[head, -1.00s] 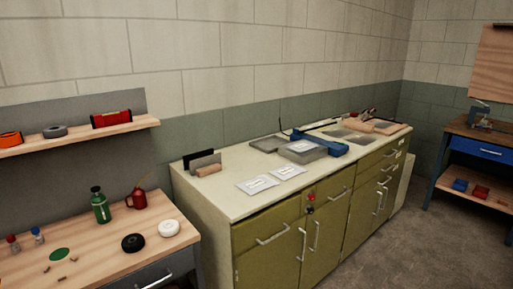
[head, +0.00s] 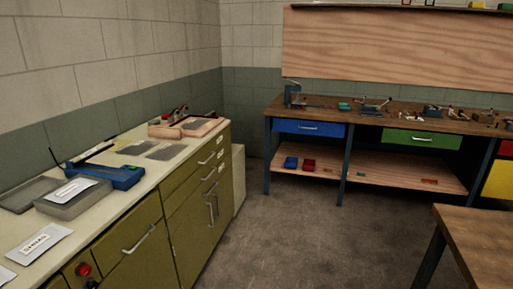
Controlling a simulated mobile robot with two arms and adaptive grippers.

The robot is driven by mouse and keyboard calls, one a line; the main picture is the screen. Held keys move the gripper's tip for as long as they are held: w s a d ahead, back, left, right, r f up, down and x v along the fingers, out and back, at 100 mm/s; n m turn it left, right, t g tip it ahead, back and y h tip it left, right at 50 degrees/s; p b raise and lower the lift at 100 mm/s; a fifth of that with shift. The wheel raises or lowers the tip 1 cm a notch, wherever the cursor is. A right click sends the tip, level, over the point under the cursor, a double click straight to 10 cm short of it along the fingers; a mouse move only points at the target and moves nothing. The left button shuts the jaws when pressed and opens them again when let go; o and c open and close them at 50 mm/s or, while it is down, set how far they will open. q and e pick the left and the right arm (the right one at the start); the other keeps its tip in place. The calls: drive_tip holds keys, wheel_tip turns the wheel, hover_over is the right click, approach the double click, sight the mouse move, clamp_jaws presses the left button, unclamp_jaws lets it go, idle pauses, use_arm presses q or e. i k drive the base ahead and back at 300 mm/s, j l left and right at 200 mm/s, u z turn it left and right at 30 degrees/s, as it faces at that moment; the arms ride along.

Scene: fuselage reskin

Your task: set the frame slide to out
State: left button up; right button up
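I cannot make out a frame slide for certain. A wooden framed item (head: 188,127) with small dark and red parts at its back lies at the far end of the green cabinet's counter. It is too small to tell whether any part of it slides or how it is set. Neither of my grippers is in the head view.
A workbench (head: 390,108) stands at the back. A wooden table (head: 480,232) is at right. The floor (head: 300,220) between is clear.

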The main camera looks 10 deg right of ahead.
sight(299, 102)
drive_tip(key=i+l+z, duration=0.25)
drive_tip(key=i+z, duration=0.55)
drive_tip(key=i, duration=1.6)
drive_tip(key=i+z, duration=0.1)
drive_tip(key=i, duration=1.3)
